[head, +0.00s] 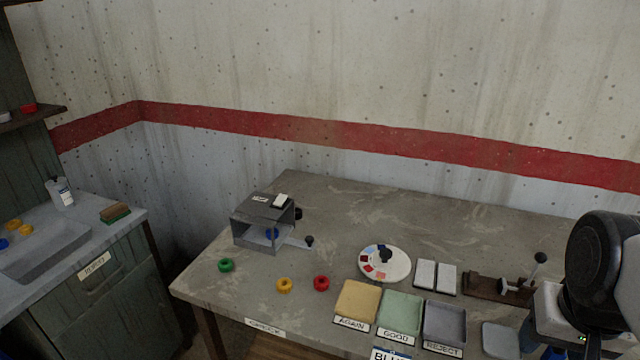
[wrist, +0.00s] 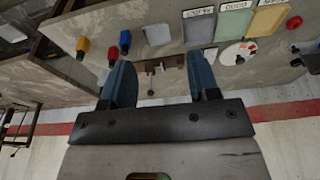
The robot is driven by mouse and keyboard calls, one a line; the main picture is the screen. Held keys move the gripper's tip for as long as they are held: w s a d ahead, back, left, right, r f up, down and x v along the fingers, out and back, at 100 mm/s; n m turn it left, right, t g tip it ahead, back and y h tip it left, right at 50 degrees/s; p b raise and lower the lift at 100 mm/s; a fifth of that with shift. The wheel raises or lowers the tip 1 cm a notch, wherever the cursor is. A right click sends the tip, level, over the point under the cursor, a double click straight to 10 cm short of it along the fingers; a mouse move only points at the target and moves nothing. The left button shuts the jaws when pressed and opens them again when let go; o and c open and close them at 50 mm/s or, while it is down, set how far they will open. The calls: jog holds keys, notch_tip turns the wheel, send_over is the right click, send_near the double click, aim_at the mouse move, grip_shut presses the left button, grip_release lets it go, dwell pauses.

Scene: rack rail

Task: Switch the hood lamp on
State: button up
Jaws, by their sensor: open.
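The hood is a small grey box (head: 262,232) with clear-looking sides, on the left part of the bench. A white rocker-like piece (head: 281,200) sits on its top, beside a small label. A blue ring (head: 271,234) shows inside it. I cannot tell whether a lamp in it is lit. My gripper (wrist: 161,85) is open and empty in the wrist view, its two blue fingers wide apart. I cannot make out the hood in the wrist view.
Green (head: 225,265), yellow (head: 284,285) and red (head: 321,283) rings lie before the hood. A round dial plate (head: 384,264), a white two-part panel (head: 435,276), a lever fixture (head: 500,287) and labelled trays (head: 402,312) stand rightward. The bench's back is clear.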

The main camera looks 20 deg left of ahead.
jog(key=w+a+r+g, duration=0.1)
jog(key=w+a+r, duration=0.2)
jog(key=w+a, duration=1)
jog(key=w+a+r, duration=0.2)
jog(key=w+a, duration=0.8)
jog(key=w, duration=0.5)
jog(key=g, duration=0.2)
send_near(278, 203)
jog(key=shift+s+d, duration=0.2)
jog(key=shift+d, duration=0.1)
jog(key=shift+a+f, duration=0.2)
jog(key=shift+a, duration=0.2)
jog(key=shift+f, duration=0.15)
jog(key=shift+f, duration=3.75)
